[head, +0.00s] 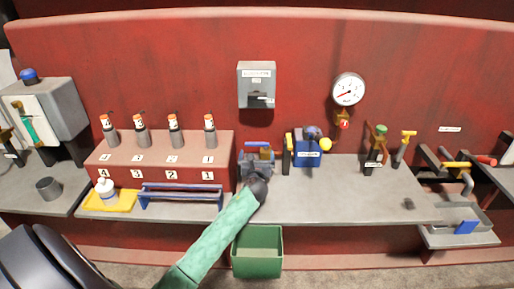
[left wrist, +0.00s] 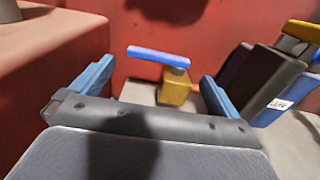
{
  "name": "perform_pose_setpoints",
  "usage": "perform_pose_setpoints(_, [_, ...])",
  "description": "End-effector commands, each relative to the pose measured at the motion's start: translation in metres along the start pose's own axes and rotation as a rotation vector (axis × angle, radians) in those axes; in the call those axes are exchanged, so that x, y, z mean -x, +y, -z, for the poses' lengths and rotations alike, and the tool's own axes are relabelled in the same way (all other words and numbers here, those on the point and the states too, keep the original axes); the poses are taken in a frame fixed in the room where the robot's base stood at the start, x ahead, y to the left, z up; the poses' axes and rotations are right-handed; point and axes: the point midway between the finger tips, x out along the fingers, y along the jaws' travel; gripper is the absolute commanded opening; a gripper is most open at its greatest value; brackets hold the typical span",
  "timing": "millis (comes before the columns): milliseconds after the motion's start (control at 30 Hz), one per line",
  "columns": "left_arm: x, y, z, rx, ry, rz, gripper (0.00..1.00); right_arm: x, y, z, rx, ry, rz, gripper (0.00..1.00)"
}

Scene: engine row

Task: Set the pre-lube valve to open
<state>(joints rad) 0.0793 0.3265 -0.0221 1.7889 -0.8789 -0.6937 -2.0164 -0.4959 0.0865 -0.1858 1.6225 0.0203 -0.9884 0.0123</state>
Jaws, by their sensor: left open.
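A small valve with a blue lever (head: 257,144) stands on the bench against the red wall; I take it as the pre-lube valve, though I can read no label on it. In the left wrist view the lever (left wrist: 155,55) lies across a yellow body (left wrist: 174,88) and points left from its pivot. My left gripper (head: 258,159) is open just in front of the valve. In the left wrist view its two blue fingers (left wrist: 155,85) stand either side of the yellow body, with the lever beyond them. No contact shows. My right gripper is out of view.
A blue pump (head: 308,160) with a white label stands close right of the valve. The red stepped block (head: 160,147) with several canisters is close left. A grey wall box (head: 257,85) hangs above. A green bin (head: 257,250) stands below the bench edge.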

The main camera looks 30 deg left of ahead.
Motion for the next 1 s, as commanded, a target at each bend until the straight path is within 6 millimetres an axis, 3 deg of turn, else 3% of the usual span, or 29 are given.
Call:
perform_pose_setpoints(400, [-0.056, -0.001, -0.002, 0.002, 0.0, 0.0, 1.0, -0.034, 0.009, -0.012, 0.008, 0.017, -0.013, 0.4])
perform_pose_setpoints(833, [-0.067, 0.0, 0.0, 0.001, 0.0, 0.001, 1.0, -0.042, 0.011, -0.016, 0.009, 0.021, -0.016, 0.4])
perform_pose_setpoints(867, [-0.067, 0.0, 0.0, 0.001, 0.0, 0.001, 0.98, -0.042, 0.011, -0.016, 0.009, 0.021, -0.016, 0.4])
perform_pose_setpoints(1000, [-0.067, 0.0, 0.0, 0.001, 0.0, 0.001, 0.71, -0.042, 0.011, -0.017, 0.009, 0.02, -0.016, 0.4])
